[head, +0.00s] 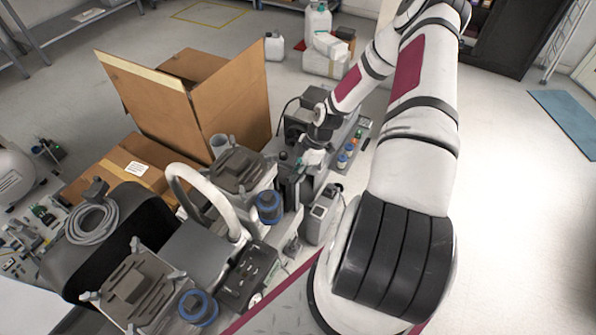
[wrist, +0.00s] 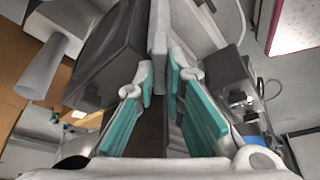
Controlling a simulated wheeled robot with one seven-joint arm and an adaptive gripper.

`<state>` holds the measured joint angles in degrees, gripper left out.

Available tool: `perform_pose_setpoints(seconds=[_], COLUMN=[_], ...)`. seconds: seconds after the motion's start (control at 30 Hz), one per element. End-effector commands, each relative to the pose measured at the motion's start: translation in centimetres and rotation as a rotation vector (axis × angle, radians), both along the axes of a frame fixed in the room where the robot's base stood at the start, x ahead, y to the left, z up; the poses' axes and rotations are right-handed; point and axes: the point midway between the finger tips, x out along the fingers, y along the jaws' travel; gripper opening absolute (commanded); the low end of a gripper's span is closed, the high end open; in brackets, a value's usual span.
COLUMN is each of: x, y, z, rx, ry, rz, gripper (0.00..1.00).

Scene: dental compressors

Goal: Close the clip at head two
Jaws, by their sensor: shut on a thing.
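Two dark compressor heads with pale clips at their corners show in the head view: a front one (head: 138,290) at bottom left and a rear one (head: 240,168) near the middle. My gripper (head: 312,158) is at the right side of the rear head, small and partly hidden there by my arm. In the wrist view, the teal finger pads of my gripper (wrist: 160,92) close around a thin pale-grey clip (wrist: 159,40). The clip stands against the side of a dark grey block (wrist: 108,55), which looks like the rear head. The clip's lower end is hidden between the fingers.
A white curved hose (head: 205,190) arches between the heads. Blue-ringed canisters (head: 268,207) stand close beside them. An open cardboard box (head: 225,100) and a grey cup (head: 219,144) are behind and left. A grey coiled cable (head: 92,222) lies at left.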

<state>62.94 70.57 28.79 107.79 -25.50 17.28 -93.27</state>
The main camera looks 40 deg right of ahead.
Motion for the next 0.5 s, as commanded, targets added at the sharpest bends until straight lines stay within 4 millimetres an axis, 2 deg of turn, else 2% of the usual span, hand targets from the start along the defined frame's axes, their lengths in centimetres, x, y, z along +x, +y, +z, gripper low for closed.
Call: perform_pose_setpoints(seconds=[0.5], x=[-0.31], y=[0.27], z=[0.17], rx=[-0.001], ry=[0.001], rz=[-0.484], gripper=[0.00])
